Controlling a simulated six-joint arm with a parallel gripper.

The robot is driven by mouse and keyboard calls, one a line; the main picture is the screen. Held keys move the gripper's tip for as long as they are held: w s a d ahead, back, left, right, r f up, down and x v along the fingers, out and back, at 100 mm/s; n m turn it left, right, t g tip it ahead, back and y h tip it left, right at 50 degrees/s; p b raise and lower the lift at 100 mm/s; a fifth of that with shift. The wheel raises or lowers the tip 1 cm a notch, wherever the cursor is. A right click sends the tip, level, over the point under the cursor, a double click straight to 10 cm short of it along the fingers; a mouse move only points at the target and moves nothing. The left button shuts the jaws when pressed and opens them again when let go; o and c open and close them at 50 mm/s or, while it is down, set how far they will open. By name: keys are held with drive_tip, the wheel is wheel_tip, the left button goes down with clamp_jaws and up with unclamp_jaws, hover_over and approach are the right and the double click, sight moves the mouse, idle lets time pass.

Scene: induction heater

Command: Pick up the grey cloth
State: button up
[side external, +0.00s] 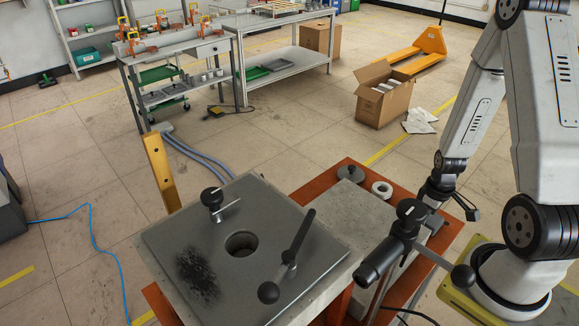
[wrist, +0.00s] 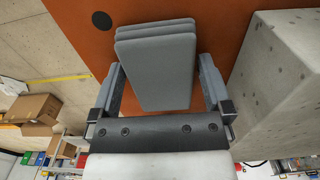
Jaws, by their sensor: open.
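The grey cloth (wrist: 155,42) shows in the wrist view as a folded stack of several flat layers above the orange surface. My gripper (wrist: 160,75) is open, with one finger at the left of the cloth and one at the right. The cloth appears between the fingers; whether they touch it or how far they are from it I cannot tell. In the side external view my gripper (side external: 468,209) hangs low at the right, beyond the dark handles. I cannot make out the cloth there.
A concrete block (wrist: 288,90) stands close to the right finger. The orange surface (wrist: 75,15) has a dark round hole. In the side external view, a metal plate (side external: 210,250) with handles, a grey lidded piece (side external: 350,174) and a pale ring (side external: 381,188) lie left of my gripper.

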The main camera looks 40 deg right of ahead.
drive_tip(key=c, duration=0.9)
drive_tip(key=shift+r, duration=0.2)
drive_tip(key=shift+r, duration=4.8)
